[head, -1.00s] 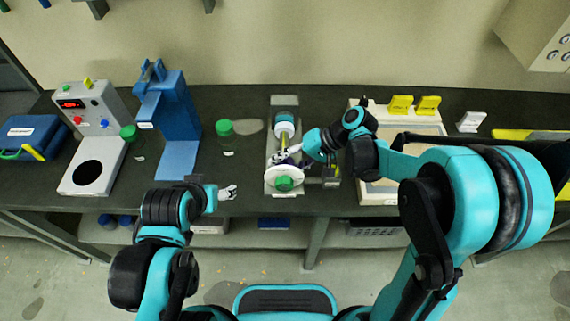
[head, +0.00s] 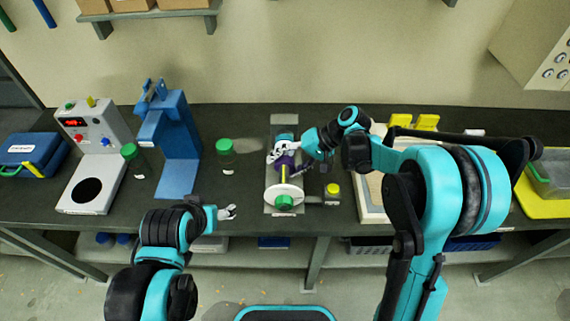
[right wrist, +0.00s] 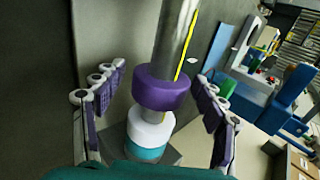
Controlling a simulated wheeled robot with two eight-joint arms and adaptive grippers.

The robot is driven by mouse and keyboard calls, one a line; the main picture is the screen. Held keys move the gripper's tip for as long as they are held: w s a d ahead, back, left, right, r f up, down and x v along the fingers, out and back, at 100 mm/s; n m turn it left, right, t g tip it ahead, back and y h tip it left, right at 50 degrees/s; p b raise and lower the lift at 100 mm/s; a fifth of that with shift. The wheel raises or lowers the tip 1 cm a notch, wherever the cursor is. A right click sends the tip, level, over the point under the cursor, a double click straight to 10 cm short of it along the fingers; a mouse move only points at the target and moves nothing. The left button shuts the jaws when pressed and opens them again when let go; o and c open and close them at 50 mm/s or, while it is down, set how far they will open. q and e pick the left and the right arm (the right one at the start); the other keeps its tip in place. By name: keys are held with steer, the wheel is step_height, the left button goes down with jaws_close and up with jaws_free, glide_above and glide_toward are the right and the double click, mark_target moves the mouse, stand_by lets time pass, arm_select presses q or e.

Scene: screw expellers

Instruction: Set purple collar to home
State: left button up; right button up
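The purple collar (head: 287,161) sits around a metal shaft with a yellow stripe, on a grey base. In the right wrist view the purple collar (right wrist: 162,90) stands close to a white ring (right wrist: 150,130) and a teal end piece (right wrist: 146,154). My right gripper (right wrist: 157,88) is open, with a finger on each side of the collar and visible room beside it. In the head view my right gripper (head: 280,155) is at the shaft's back part. My left gripper (head: 230,212) is over the table's front edge, holding nothing I can see; its finger opening is too small to judge.
A white disc (head: 284,194) with a green knob is at the shaft's front end, with a yellow button box (head: 333,190) to its right. A blue stand (head: 176,135), a grey device (head: 92,150) and green-capped jars (head: 225,152) stand to the left. A tray is on the right.

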steer(key=shift+d, duration=0.1)
steer(key=v, duration=1.2)
